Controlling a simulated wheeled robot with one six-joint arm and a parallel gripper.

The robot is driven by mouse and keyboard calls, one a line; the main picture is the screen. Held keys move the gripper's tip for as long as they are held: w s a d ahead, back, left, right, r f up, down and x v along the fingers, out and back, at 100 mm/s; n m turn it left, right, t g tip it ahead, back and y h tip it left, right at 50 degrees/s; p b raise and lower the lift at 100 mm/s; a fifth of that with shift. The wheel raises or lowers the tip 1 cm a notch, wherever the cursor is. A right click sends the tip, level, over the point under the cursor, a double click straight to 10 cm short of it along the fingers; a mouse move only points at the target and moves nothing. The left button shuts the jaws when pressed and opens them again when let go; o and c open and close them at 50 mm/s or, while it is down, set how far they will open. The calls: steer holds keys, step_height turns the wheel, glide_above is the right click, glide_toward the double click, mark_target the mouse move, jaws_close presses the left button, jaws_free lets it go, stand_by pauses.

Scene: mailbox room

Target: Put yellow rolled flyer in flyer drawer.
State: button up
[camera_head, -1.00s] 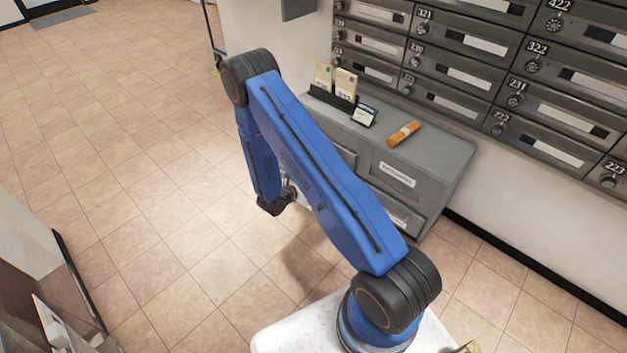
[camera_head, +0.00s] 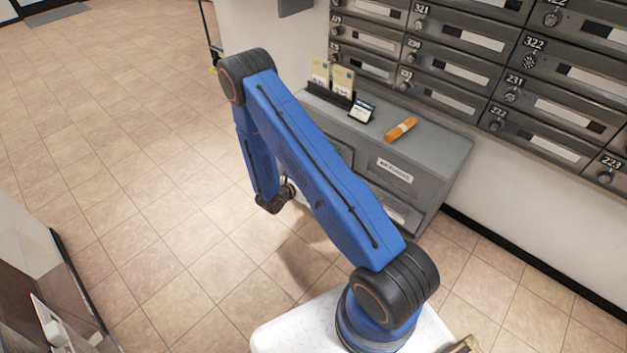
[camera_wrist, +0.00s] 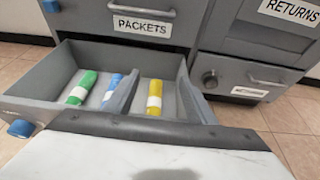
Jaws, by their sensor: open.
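The yellow rolled flyer (camera_wrist: 154,97), with a white band, lies in the right compartment of an open grey drawer (camera_wrist: 50,110) in the wrist view. A grey divider (camera_wrist: 122,95) runs beside it. A green roll (camera_wrist: 81,88) and a blue roll (camera_wrist: 111,88) lie left of the divider. The label on the open drawer's front is too small to read. My gripper's fingers show in neither view; in the head view my arm hides the end. I cannot tell how far the fingers are from the yellow roll.
A closed drawer marked PACKETS (camera_wrist: 142,28) is above the open one, and a RETURNS panel (camera_wrist: 285,15) is at the right. An orange roll (camera_head: 400,129) lies on the grey cabinet top (camera_head: 440,150). Mailboxes (camera_head: 470,60) line the wall. The tiled floor at left is clear.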

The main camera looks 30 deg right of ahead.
steer(key=v, duration=1.7)
steer(key=shift+a, duration=0.1)
steer(key=s+d+r+m+g+y, duration=0.15)
steer(key=s+r+m, duration=0.25)
steer(key=r, duration=0.5)
steer(key=s+d+r+m+g+y, duration=0.1)
steer(key=s+d+r+m+g, duration=0.2)
steer(key=r, duration=0.6)
steer(key=s+d+r+m+g+y, duration=0.1)
steer(key=s+d+r+m, duration=0.3)
steer(key=r, duration=0.5)
steer(key=s+a+r+m+t+y, duration=0.2)
steer(key=s+r+m+y, duration=0.3)
steer(key=s+r, duration=0.4)
steer(key=s+a+r+m+t+y, duration=0.3)
steer(key=s+r+m, duration=0.3)
steer(key=s+r, duration=0.3)
steer(key=s+a+y, duration=0.1)
steer(key=s, duration=0.2)
steer(key=shift+s+y, duration=0.15)
steer(key=shift+y, duration=0.2)
steer(key=shift+a+t, duration=0.15)
steer(key=shift+t, duration=0.1)
